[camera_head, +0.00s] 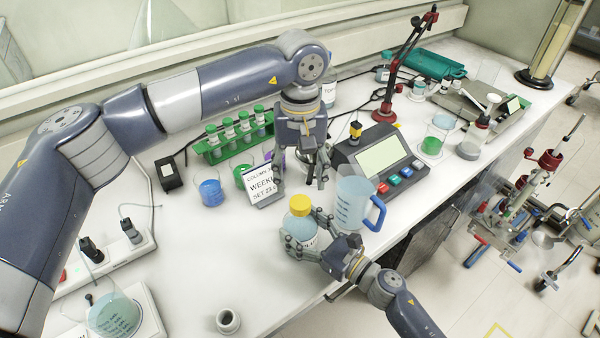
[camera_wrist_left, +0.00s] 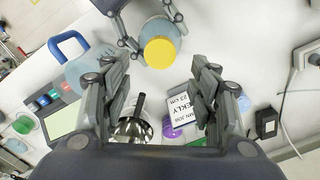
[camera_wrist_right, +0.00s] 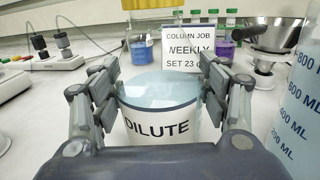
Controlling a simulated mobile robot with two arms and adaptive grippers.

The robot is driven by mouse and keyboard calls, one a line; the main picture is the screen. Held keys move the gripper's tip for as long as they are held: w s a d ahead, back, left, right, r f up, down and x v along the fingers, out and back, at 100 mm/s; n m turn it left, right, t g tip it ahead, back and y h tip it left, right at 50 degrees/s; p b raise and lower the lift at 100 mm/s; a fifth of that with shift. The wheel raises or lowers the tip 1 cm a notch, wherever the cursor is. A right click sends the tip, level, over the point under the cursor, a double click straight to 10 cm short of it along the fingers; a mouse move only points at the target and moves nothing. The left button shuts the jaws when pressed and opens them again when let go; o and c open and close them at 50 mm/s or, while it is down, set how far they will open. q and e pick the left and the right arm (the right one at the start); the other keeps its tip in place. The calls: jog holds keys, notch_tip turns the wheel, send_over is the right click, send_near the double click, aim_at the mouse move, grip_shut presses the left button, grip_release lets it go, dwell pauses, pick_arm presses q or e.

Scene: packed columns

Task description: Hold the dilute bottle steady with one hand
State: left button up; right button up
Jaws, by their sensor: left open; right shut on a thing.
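The dilute bottle (camera_head: 300,228) stands upright on the bench near its front edge, with pale blue contents and a yellow cap (camera_head: 300,204). Its label reads DILUTE in the right wrist view (camera_wrist_right: 160,122). My right gripper (camera_head: 306,236) is shut on it, with fingers on both sides of the body. My left gripper (camera_head: 302,180) is open and empty above and behind the bottle. In the left wrist view the yellow cap (camera_wrist_left: 160,52) shows beyond the open fingers, apart from them.
A blue-handled jug (camera_head: 352,200) stands close right of the bottle. Behind are a job card (camera_head: 262,187), a meter (camera_head: 378,160), a green tube rack (camera_head: 235,140) and beakers, including a blue one (camera_head: 211,193). A small white cup (camera_head: 228,321) stands front left, with clear bench around it.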

aim_at(300, 201)
pick_arm(q)
jog(key=m, duration=0.7)
jog(key=shift+f, duration=4)
